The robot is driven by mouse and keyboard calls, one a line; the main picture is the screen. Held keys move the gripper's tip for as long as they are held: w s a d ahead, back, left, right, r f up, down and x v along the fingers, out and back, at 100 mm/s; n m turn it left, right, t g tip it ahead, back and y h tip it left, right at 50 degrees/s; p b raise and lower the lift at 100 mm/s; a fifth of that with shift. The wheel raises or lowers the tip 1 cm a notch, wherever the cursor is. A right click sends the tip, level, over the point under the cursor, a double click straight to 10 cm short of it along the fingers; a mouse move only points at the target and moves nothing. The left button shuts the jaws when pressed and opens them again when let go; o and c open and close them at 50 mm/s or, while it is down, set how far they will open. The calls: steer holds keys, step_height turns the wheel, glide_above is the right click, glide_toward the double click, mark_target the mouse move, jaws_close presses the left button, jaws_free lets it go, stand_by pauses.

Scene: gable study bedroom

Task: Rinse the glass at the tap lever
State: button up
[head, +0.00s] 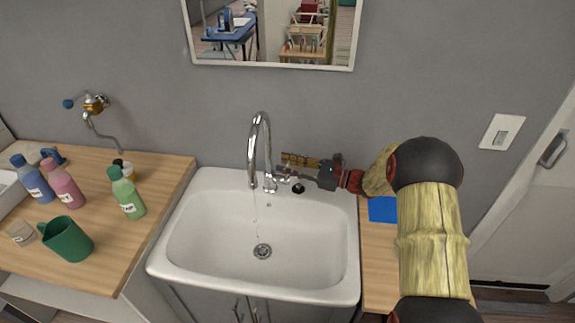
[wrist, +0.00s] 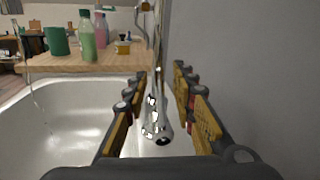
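The chrome tap (head: 260,140) stands at the back of the white sink, and a thin stream of water falls from its spout. Its lever side faces my gripper (head: 287,173), which reaches in from the right at the tap's base. In the wrist view my gripper (wrist: 160,82) is open, its fingers apart on either side of the chrome tap body (wrist: 155,115). I cannot tell whether a finger touches the lever. A small pale cup (head: 20,232) stands at the counter's far left; I cannot tell whether it is the glass. No glass shows in my gripper.
The sink basin (head: 210,240) is empty. The left wooden counter (head: 120,235) holds a green jug (head: 68,241) and blue, pink and green bottles (head: 126,193). A blue item (head: 382,209) lies on the right counter. The wall is close behind the tap.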

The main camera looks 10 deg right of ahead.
steer(key=v, duration=1.2)
steer(key=shift+f, duration=0.1)
